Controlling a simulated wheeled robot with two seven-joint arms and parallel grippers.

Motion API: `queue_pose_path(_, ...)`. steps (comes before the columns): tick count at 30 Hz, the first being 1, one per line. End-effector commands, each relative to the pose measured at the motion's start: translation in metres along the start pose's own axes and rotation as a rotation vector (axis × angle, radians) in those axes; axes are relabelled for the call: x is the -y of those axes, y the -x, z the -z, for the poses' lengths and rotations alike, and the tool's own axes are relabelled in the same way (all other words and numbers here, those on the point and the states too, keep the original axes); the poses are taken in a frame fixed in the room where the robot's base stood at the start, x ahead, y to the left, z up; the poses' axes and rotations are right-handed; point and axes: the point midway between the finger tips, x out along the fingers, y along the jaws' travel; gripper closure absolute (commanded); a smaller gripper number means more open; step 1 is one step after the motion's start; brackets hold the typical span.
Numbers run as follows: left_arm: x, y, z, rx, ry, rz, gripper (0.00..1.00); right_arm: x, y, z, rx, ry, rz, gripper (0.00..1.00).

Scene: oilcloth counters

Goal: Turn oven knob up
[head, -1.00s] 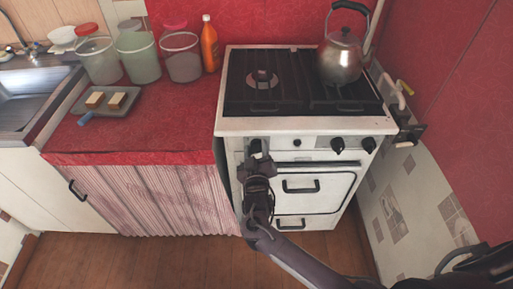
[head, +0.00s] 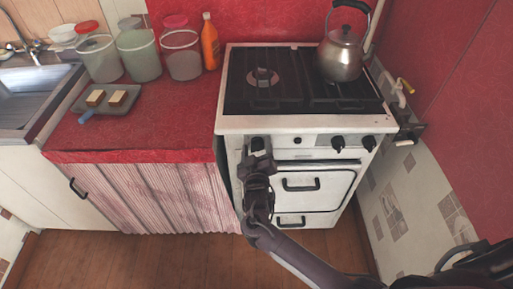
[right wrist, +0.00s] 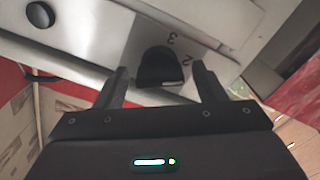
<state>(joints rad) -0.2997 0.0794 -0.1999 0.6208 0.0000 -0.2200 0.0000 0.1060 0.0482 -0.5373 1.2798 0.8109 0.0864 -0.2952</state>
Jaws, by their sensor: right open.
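The white oven (head: 320,125) stands against the red wall, with dark knobs along its front panel. My right gripper (head: 258,155) is at the left end of this panel. In the right wrist view, a dark rounded knob (right wrist: 160,68) with printed numbers "2" and "3" beside it sits between the spread fingers of my right gripper (right wrist: 160,88). Gaps show on both sides, and the fingers look apart from the knob. In the head view the gripper partly covers the left knob area. My left gripper is not in view.
Two more knobs, the middle one (head: 338,143) and the right one (head: 369,143), sit farther right on the panel. A kettle (head: 341,58) stands on the stovetop. The red counter (head: 150,125) adjoins the oven's left side and holds jars, a bottle and a tray.

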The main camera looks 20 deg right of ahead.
Motion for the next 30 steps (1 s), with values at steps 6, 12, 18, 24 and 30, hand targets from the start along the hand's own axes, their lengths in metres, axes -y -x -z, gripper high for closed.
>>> queue_pose_path(6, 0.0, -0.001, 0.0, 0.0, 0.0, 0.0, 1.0, 0.001, 0.021, -0.002, 0.002, -0.001, 0.002, 0.36)
queue_pose_path(12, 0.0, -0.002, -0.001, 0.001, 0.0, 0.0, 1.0, 0.0, 0.056, -0.001, 0.002, -0.001, 0.001, 0.36)
queue_pose_path(18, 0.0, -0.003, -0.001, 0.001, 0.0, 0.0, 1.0, 0.0, 0.075, 0.0, 0.0, 0.0, 0.001, 0.36)
queue_pose_path(24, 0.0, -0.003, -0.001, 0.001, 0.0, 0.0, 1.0, 0.0, 0.078, 0.0, -0.001, 0.001, 0.0, 0.36)
queue_pose_path(30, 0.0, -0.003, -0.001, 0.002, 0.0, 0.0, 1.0, 0.0, 0.078, 0.0, 0.0, 0.0, 0.0, 0.36)
